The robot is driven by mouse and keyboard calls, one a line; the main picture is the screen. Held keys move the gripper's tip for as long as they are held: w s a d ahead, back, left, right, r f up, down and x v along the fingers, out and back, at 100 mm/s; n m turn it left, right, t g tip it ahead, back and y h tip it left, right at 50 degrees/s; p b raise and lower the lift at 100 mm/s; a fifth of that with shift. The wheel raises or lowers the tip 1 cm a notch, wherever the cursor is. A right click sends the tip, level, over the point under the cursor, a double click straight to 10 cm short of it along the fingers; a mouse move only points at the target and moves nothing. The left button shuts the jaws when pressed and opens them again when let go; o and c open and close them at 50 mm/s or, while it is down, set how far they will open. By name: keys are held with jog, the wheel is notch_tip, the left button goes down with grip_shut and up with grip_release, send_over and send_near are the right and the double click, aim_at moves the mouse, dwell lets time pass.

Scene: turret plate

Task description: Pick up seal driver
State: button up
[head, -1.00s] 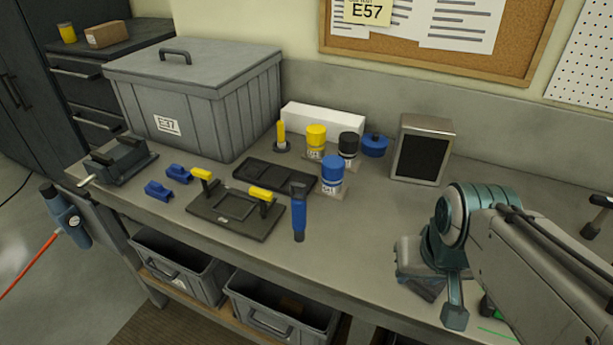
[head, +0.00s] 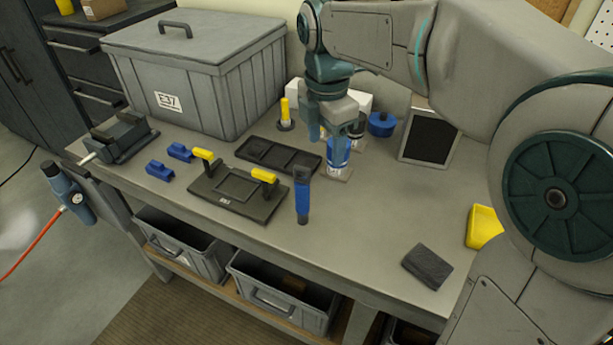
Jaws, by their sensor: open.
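I cannot tell for certain which item is the seal driver. My gripper (head: 341,132) is open and points down at the back of the bench, over or just in front of a blue-and-white labelled canister (head: 338,158). It hides much of the canister group there. A yellow upright handle on a dark round base (head: 285,113) stands to the left of my gripper. A low blue round piece with a knob (head: 381,123) sits to its right. A blue tool with a dark head (head: 303,198) stands or leans at the front. I see nothing held.
A dark plate with yellow handles (head: 236,190) and a dark tray (head: 277,155) lie left of my gripper. A grey lidded crate (head: 198,85) stands behind. A dark-faced box (head: 430,138), a dark block (head: 427,265) and a yellow bin (head: 484,228) are right. The right middle is clear.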

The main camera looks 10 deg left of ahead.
aim_at(302, 179)
jog(key=a+n, duration=0.1)
jog(key=w+a+n, duration=0.1)
jog(key=a+n, duration=0.1)
jog(key=w+a+n, duration=0.1)
jog(key=n, duration=0.1)
jog(key=shift+a+r+g, duration=0.2)
jog(key=shift+a+g, duration=0.1)
jog(key=shift+n, duration=0.4)
notch_tip(302, 179, down, 8)
jog(key=shift+r, duration=0.1)
jog(key=shift+s+f+p, duration=0.2)
jog(key=shift+f+p, duration=0.6)
jog(key=shift+f, duration=2.1)
grip_shut()
